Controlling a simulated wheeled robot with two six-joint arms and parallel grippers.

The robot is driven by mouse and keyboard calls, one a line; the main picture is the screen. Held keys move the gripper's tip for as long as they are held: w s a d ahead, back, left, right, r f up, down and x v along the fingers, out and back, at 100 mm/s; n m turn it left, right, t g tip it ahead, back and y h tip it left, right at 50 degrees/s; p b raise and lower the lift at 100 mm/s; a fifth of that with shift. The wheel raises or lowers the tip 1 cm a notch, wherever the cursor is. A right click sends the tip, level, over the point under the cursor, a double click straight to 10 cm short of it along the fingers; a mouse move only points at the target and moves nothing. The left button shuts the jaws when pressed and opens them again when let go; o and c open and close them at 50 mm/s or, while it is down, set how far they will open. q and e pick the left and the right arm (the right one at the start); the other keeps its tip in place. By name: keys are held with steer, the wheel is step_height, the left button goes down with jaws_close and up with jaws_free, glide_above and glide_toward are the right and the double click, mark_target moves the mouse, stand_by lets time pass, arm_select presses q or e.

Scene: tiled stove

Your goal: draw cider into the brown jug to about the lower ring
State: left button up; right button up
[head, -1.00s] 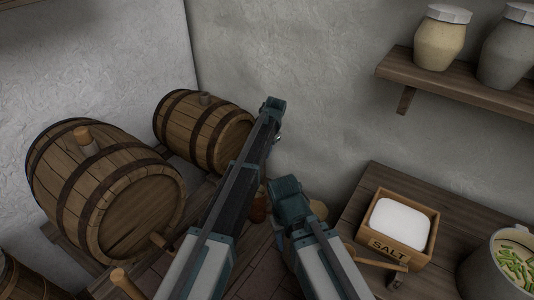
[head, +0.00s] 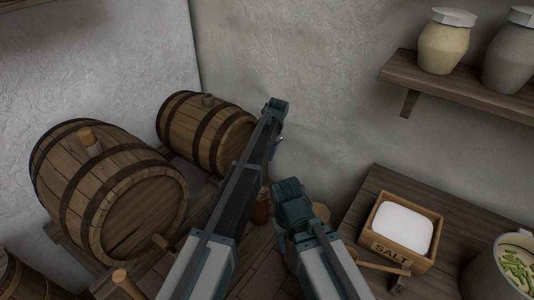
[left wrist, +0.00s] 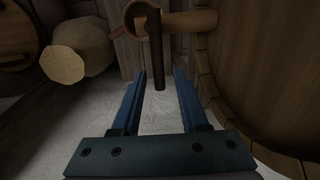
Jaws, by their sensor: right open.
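A small brown vessel (head: 262,208), probably the brown jug, shows between my arms in the head view, mostly hidden; its rings and contents cannot be seen. The large barrel (head: 145,215) lies at the left with a wooden tap (head: 162,243) low on its front. A smaller barrel (head: 180,122) lies behind it. In the left wrist view, my left gripper (left wrist: 160,80) is open and empty, below a wooden tap (left wrist: 185,24) with a dark upright piece between and beyond the fingertips. My right gripper (head: 282,243) is largely hidden under its arm, open.
A table at the right holds a salt box (head: 400,229) and a pot (head: 505,268) of green pieces. A wall shelf (head: 455,82) with jars hangs above. In the left wrist view, a pale faceted wood end (left wrist: 64,65) stands at left.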

arm_select(q)
steer(key=shift+r, duration=0.2)
step_height(320, 180, up, 13)
steer(key=s+d+p, duration=0.1)
steer(key=d+p, duration=0.1)
steer(key=p, duration=1.1)
steer(key=shift+s+d+r+p, duration=0.15)
steer(key=shift+s+p, duration=0.1)
steer(key=shift+p, duration=0.05)
steer(key=s+a+n, duration=0.1)
steer(key=s+a, duration=0.1)
steer(key=s, duration=1)
steer(key=s+a+r+n+g+p, duration=0.1)
steer(key=s+a, duration=0.1)
steer(key=s, duration=1.1)
steer(key=s+a+p, duration=0.1)
steer(key=s+a, duration=0.1)
steer(key=s, duration=1)
steer(key=shift+s+a+r+n+g, duration=0.2)
steer(key=shift+a+r+n+g, duration=0.1)
steer(key=shift+a+r+n, duration=0.1)
